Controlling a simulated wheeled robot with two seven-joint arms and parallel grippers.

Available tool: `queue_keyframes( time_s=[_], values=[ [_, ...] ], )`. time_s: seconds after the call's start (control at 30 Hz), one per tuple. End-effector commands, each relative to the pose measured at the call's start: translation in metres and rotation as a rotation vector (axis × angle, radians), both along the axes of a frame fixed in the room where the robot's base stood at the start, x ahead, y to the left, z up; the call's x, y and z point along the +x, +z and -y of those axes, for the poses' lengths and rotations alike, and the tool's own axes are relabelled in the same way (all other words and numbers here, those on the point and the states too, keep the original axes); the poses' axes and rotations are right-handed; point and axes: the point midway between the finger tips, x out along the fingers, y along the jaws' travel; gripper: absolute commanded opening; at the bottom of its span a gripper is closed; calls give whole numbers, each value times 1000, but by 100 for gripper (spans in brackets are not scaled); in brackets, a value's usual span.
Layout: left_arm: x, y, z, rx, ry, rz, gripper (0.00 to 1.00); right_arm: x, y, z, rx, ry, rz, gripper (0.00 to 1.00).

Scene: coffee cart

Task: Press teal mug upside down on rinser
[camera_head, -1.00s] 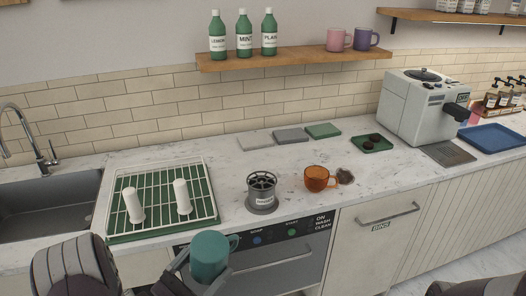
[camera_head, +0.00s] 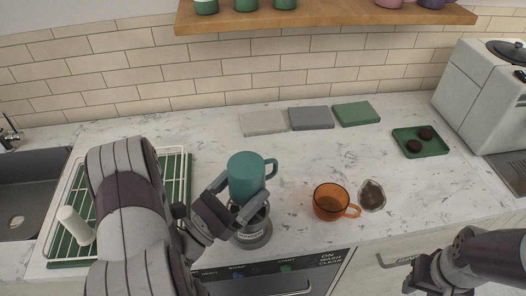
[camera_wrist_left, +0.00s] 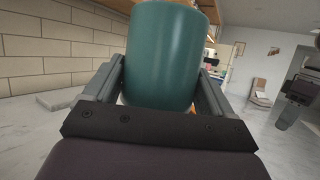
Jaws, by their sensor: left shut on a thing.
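The teal mug (camera_head: 244,178) is held over the rinser (camera_head: 252,237), its handle to the right. Its top face looks closed, like an upturned base. My left gripper (camera_head: 243,195) is shut on the mug, one finger on each side. The mug also fills the upper middle of the left wrist view (camera_wrist_left: 166,55) between the fingers. The mug and fingers hide the rinser's top, so I cannot tell whether mug and rinser touch. My right gripper (camera_head: 428,276) is at the lower right, away from the mug; its jaws are unclear.
An orange glass mug (camera_head: 328,203) and a small dark-filled dish (camera_head: 371,195) stand right of the rinser. A drying rack (camera_head: 58,249) is at the left, partly behind my left arm. Flat pads and a green tray (camera_head: 421,151) lie behind. The middle counter is clear.

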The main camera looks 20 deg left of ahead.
Motion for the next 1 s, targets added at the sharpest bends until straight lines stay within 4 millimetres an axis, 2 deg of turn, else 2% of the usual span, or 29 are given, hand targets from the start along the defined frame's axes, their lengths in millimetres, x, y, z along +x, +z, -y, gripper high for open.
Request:
queue_keyframes(
  time_s=[0.23, 0.47, 0.5, 0.57, 0.6, 0.63, 0.67, 1.0],
  values=[
    [0, -8, 0, -5, 0, -1, 42, 0, -7, 0, 0, 0, 0, 43],
    [0, -36, 0, -4, 0, -3, 42, -1, -30, 0, 0, 0, 0, 43],
    [0, -41, 0, -4, 1, -5, 36, -1, -34, 0, 0, 0, 0, 43],
    [0, -48, 0, -5, 1, -10, 36, -1, -39, 0, 0, 0, 0, 43],
    [-1, -52, 1, -8, 0, -13, 29, -1, -41, 0, 0, 0, 0, 43],
    [-1, -53, 1, -10, -1, -14, 28, -1, -42, 0, 0, 0, 0, 43],
    [-1, -54, 2, -11, -1, -15, 20, -1, -42, 0, 0, 0, 0, 43],
    [-1, -50, 1, -7, 0, -5, 20, -1, -40, 0, 0, 0, 0, 43]
  ],
)
